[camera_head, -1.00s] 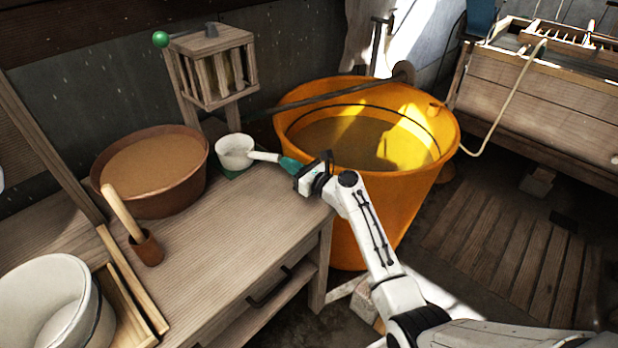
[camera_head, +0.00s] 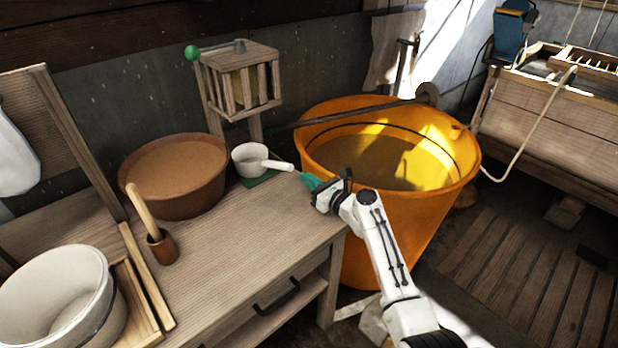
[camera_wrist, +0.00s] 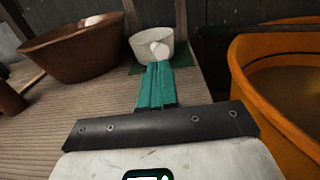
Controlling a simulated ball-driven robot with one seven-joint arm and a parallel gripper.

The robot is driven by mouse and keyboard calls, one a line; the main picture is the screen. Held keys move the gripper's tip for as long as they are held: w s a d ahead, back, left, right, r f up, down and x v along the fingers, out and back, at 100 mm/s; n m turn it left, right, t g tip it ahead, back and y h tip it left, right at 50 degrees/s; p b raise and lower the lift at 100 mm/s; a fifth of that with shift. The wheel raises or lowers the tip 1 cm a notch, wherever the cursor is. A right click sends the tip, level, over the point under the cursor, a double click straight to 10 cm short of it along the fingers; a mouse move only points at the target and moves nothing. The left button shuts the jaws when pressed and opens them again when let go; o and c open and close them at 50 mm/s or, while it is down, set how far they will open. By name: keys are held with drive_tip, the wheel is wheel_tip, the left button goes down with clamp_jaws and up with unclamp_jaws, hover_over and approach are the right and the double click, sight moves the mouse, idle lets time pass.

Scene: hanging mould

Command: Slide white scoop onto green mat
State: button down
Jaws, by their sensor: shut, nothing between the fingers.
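The white scoop (camera_head: 249,159) stands upright near the back right of the wooden table, its handle pointing right toward my gripper. It rests at least partly on the green mat (camera_head: 262,181); the bowl and handle hide much of the mat. My gripper (camera_head: 309,182) has teal fingers, shut and empty, just short of the handle's end. Whether the fingertips touch the handle I cannot tell.
A brown basin (camera_head: 175,204) stands left of the scoop. A large orange tub (camera_head: 425,228) is close on the right of the table edge. A slatted wooden box (camera_head: 240,82) stands behind. The table's front middle is clear.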

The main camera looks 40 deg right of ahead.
drive_tip(key=shift+s, duration=0.85)
drive_tip(key=shift+s+f, duration=0.1)
drive_tip(key=shift+s, duration=0.2)
drive_tip(key=s, duration=0.8)
drive_tip(key=shift+d, duration=0.35)
drive_tip(key=c, duration=1.8)
unclamp_jaws()
drive_tip(key=shift+c, duration=0.2)
